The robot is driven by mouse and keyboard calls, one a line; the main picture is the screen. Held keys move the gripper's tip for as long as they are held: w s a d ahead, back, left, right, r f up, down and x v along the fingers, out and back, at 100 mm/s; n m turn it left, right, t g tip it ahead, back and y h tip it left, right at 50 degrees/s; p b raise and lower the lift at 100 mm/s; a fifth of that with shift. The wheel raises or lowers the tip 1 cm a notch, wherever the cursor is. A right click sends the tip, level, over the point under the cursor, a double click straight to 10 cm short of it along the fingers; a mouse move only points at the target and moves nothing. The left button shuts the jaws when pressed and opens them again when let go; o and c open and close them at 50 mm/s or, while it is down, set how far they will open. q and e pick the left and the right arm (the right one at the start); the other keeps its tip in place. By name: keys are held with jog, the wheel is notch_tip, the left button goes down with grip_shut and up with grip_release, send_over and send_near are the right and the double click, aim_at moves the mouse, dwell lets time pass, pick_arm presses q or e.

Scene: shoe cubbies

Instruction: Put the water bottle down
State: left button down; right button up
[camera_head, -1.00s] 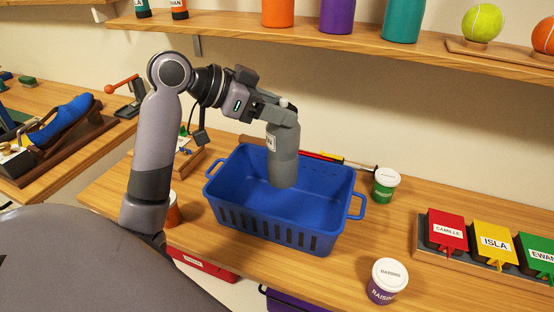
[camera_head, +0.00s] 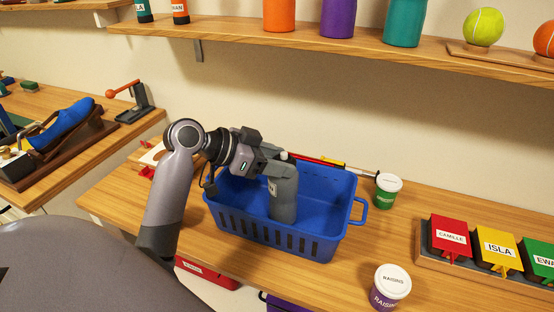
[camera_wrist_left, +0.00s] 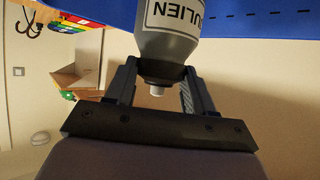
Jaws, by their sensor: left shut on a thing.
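The grey water bottle (camera_head: 284,203) is upright, with its lower part inside the blue basket (camera_head: 335,240). Whether its base touches the basket floor I cannot tell. My left gripper (camera_head: 276,167) comes in from the left and is shut on the top of the bottle. In the left wrist view the bottle (camera_wrist_left: 168,45) shows a white label reading "ULIEN", and the fingers (camera_wrist_left: 158,78) sit on both sides of its neck. My right gripper is not in view.
A green-labelled tub (camera_head: 386,191) stands right of the basket and a purple raisins tub (camera_head: 390,288) at the front. Red, yellow and green name boxes (camera_head: 497,245) are at right. A shelf (camera_head: 330,42) with bottles runs above. Wooden bench is clear between tubs and boxes.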

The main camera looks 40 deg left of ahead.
pick_arm(q)
jog(key=c, duration=0.8)
grip_release()
jog(key=shift+f, duration=0.15)
jog(key=o, duration=0.4)
jog(key=shift+r, duration=0.25)
jog(key=shift+s+a+r, duration=0.1)
jog(key=shift+s+a, duration=0.1)
jog(key=shift+s, duration=0.05)
jog(key=v, duration=1.1)
jog(key=shift+s+b, duration=0.15)
jog(key=shift+b, duration=0.25)
